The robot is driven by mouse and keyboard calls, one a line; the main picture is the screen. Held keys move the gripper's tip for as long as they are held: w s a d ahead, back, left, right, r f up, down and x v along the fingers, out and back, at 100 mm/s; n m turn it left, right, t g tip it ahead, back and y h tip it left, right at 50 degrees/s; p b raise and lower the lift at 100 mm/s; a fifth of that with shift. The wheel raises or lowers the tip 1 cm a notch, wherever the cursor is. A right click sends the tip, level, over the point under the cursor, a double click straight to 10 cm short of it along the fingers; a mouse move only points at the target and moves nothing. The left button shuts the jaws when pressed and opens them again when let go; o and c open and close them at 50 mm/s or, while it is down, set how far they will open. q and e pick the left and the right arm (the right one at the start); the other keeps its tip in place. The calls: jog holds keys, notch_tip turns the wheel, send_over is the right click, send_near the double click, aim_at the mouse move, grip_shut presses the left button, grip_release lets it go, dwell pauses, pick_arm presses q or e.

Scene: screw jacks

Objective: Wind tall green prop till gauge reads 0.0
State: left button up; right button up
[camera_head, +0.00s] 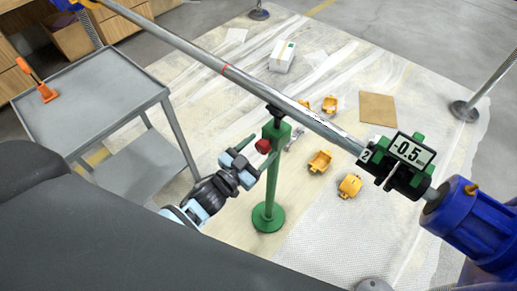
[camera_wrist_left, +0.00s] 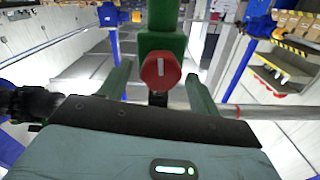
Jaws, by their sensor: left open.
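The tall green prop (camera_head: 270,185) stands upright on a round green base, its top at the long steel bar (camera_head: 290,105). A red knob (camera_head: 263,146) sits on its upper part. The gauge (camera_head: 408,152) on the bar reads -0.5, next to a tag marked 2. My left gripper (camera_head: 257,152) is open at the prop's left side. In the left wrist view the red knob (camera_wrist_left: 160,68), with a white mark, lies between the open fingers with a gap on each side; the green post (camera_wrist_left: 162,25) is behind it. My right gripper does not show.
A grey cart (camera_head: 95,95) with an orange-handled tool (camera_head: 45,92) stands at the left. Several yellow parts (camera_head: 320,161), a white box (camera_head: 282,56) and a brown sheet (camera_head: 378,108) lie on the floor covering. A blue cylinder (camera_head: 465,220) holds the bar's right end.

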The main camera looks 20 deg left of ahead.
pick_arm(q)
jog(key=shift+c, duration=0.4)
jog(key=c, duration=0.9)
jog(key=shift+m, duration=0.6)
jog(key=o, duration=1)
jog(key=shift+v, duration=3.95)
